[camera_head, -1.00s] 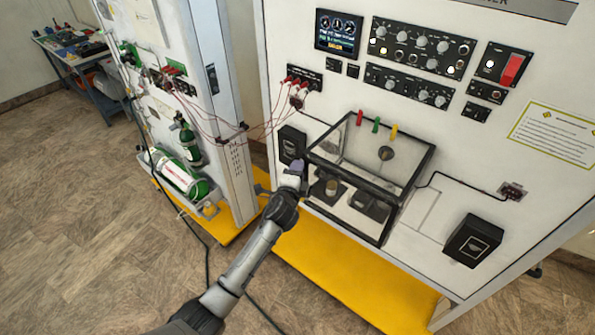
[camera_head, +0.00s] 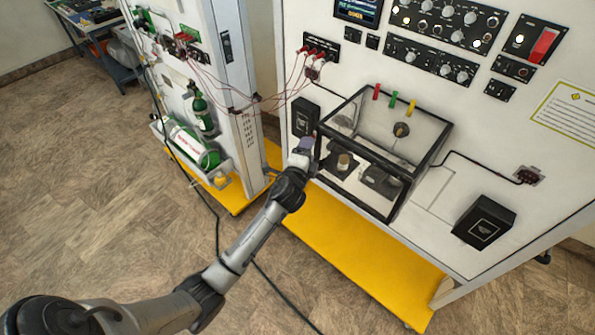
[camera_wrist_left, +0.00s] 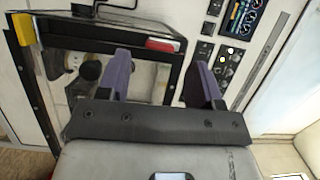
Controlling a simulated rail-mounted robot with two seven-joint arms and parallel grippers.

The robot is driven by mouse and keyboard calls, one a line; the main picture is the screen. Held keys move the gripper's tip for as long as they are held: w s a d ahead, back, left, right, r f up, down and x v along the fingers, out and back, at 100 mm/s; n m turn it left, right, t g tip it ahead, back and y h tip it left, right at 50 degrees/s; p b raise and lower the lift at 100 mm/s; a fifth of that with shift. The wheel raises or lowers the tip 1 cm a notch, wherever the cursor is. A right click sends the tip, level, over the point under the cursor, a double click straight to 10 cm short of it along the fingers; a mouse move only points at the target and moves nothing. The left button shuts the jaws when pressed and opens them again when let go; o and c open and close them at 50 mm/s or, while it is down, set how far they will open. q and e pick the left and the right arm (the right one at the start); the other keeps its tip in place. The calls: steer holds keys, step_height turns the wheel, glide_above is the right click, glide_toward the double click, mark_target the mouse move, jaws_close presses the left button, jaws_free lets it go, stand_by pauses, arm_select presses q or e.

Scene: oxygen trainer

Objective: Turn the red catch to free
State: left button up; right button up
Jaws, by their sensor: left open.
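The red catch (camera_head: 376,91) is at the top of the clear black-framed box (camera_head: 397,175), to the left of a green catch (camera_head: 392,99) and a yellow catch (camera_head: 411,107). In the left wrist view a red piece (camera_wrist_left: 163,45) shows between and beyond the fingers, against the dark frame; it looks like the red catch. A yellow piece (camera_wrist_left: 22,28) is at the far left there. My left gripper (camera_head: 303,151) is at the box's left front corner in the head view. Its purple fingers (camera_wrist_left: 165,76) are apart, with nothing between them. My right gripper is out of view.
A black box (camera_head: 305,117) is mounted on the panel just left of the clear box. Red leads (camera_head: 262,95) run between the two panels. Another black box (camera_head: 484,222) is at the right. A yellow base (camera_head: 350,240) lies below.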

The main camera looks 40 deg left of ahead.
arm_select(q)
steer(key=b+v, duration=0.1)
steer(key=v, duration=0.9)
steer(key=shift+s+b, duration=0.2)
steer(key=shift+b, duration=0.15)
steer(key=shift+d, duration=0.1)
steer(key=s+d+f+n+g+h+p, duration=0.1)
steer(key=s+d+f+n+g+h, duration=0.1)
steer(key=s, duration=0.8)
steer(key=s+d+f+n+g+h+p, duration=0.2)
steer(key=s+d+f+n+g, duration=0.3)
steer(key=s, duration=0.5)
steer(key=s+d+f+n+g+h+p, duration=0.2)
steer(key=s+d+g, duration=0.4)
steer(key=s, duration=0.4)
steer(key=shift+s+f+n+h, duration=0.3)
steer(key=shift+f+n+h, duration=0.4)
steer(key=shift+n, duration=0.4)
